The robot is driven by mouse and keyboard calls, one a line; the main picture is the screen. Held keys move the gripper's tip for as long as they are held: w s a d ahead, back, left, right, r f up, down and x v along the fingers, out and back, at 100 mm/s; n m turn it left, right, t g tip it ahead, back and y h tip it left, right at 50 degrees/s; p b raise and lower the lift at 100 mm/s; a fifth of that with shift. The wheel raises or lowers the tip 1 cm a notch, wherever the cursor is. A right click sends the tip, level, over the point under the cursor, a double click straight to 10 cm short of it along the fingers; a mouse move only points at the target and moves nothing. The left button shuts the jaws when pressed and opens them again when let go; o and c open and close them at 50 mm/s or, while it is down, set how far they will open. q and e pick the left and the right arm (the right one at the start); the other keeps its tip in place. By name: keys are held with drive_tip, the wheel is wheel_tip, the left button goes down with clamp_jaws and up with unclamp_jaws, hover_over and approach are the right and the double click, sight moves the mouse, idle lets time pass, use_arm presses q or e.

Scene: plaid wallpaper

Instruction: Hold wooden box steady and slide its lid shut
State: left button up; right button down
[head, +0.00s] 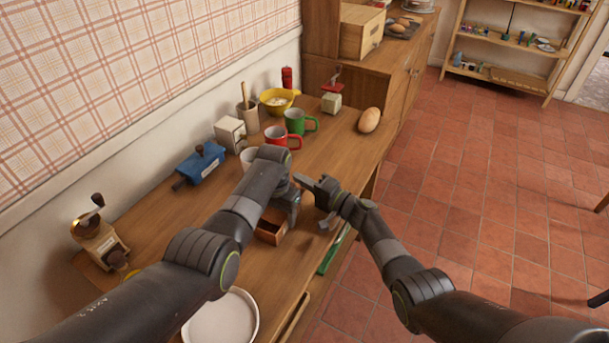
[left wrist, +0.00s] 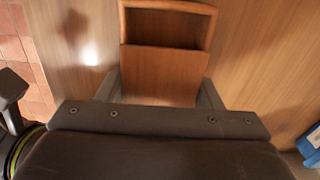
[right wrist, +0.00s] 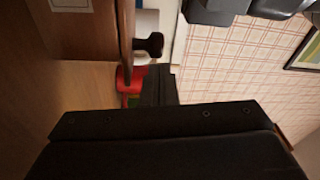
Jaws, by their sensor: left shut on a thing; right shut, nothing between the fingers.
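The wooden box (head: 268,238) sits on the wooden counter below my left gripper (head: 280,213). In the left wrist view the box (left wrist: 213,24) lies between the two fingers of my left gripper (left wrist: 160,92), which is shut on its sides. The lid (left wrist: 160,72) covers the near part of the box there, and a dark open compartment shows at the far end. The gripper hides the near end. My right gripper (head: 300,181) is shut and empty, above the counter behind the box. Its closed fingers (right wrist: 159,88) also show in the right wrist view, which does not clearly show the box.
Red (head: 276,138) and green mugs (head: 296,121) stand beyond the grippers. A blue object (head: 200,163) and a coffee grinder (head: 98,240) stand along the wall. A white round dish (head: 222,322) lies nearer. A green object (head: 333,252) lies at the right edge.

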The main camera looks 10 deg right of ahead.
drive_tip(key=shift+s+a, duration=0.15)
drive_tip(key=shift+s, duration=0.2)
drive_tip(key=shift+s+a, duration=0.5)
drive_tip(key=shift+s, duration=0.3)
drive_tip(key=shift+s+a, duration=0.5)
drive_tip(key=shift+s, duration=0.25)
use_arm(q)
drive_tip(key=shift+r, duration=0.1)
use_arm(e)
drive_tip(key=shift+w+d+r, duration=0.1)
drive_tip(key=shift+w+d, duration=0.15)
drive_tip(key=shift+w, duration=0.35)
drive_tip(key=shift+w+d+r, duration=0.1)
drive_tip(key=shift+w+d, duration=0.2)
drive_tip(key=shift+w, duration=0.35)
drive_tip(key=shift+w+d+r, duration=0.1)
drive_tip(key=shift+w+d, duration=0.2)
drive_tip(key=shift+w, duration=0.3)
drive_tip(key=v, duration=1)
drive_tip(key=shift+d, duration=0.1)
